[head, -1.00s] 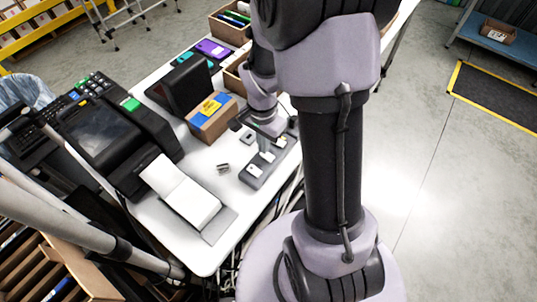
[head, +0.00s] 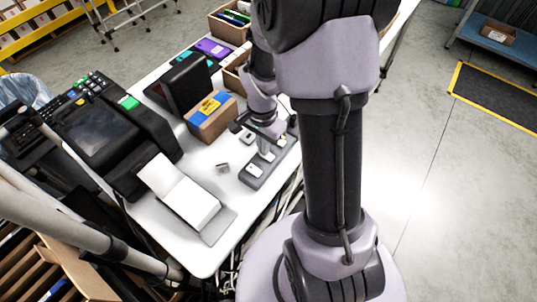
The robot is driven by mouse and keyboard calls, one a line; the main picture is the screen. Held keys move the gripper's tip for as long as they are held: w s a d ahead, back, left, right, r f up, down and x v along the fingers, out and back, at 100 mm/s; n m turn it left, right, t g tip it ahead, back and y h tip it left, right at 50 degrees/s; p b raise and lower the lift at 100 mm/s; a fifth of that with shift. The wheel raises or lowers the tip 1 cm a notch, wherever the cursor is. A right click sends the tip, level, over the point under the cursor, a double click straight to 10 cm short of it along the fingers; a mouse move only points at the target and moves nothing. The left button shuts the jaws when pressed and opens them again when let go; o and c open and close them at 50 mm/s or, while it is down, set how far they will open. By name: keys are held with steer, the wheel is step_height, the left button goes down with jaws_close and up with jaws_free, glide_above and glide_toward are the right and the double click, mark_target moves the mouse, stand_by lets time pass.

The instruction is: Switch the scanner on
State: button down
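A grey switch strip (head: 252,182) with white rocker-like parts lies along the right edge of the white table. My gripper (head: 266,150) points down over the middle of this strip. Its fingertips are small and partly hidden by my own wrist, so I cannot tell whether they are open or touch the strip. A black device with a screen (head: 97,128) and a green key stands at the left of the table. A dark upright device (head: 187,84) stands farther back. I cannot tell which one is the scanner.
A brown carton (head: 212,122) with blue and yellow labels stands left of my gripper. A white paper stack (head: 190,203) lies on the table's near part. A small metal item (head: 222,168) lies between stack and strip. Open bins (head: 228,27) stand at the back.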

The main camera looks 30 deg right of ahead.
steer(key=shift+f, duration=0.1)
step_height(320, 180, up, 7)
steer(key=p, duration=0.5)
stand_by(0.3)
